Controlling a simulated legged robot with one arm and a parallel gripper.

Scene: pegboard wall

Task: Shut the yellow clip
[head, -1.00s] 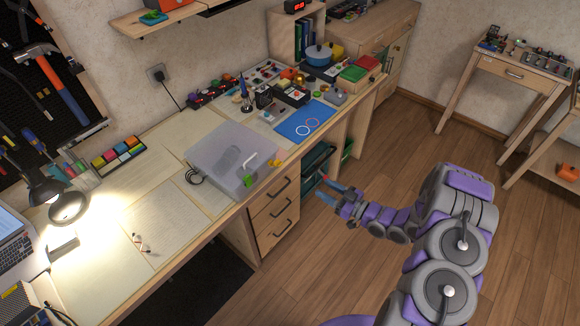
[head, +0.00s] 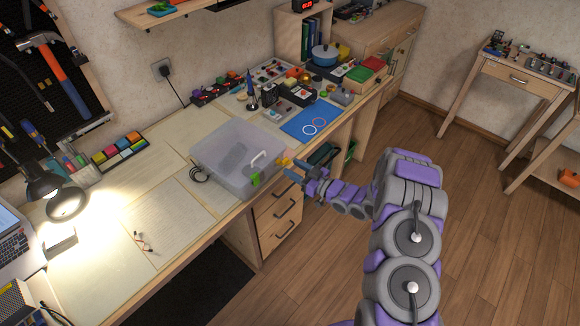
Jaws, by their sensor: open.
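A translucent grey box (head: 222,165) with a white handle (head: 259,160) lies on the desk near its front edge. The yellow clip (head: 283,161) is at the box's right end and sticks outward from it. A green clip (head: 255,180) is on the box's front side, left of the yellow one. My gripper (head: 289,169), with blue fingers, is open just right of and slightly below the yellow clip. I cannot tell whether a fingertip touches the clip.
A blue mat (head: 310,122) with two rings lies behind and right of the box. Several small parts stand farther back. Drawers (head: 277,212) are below the desk edge.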

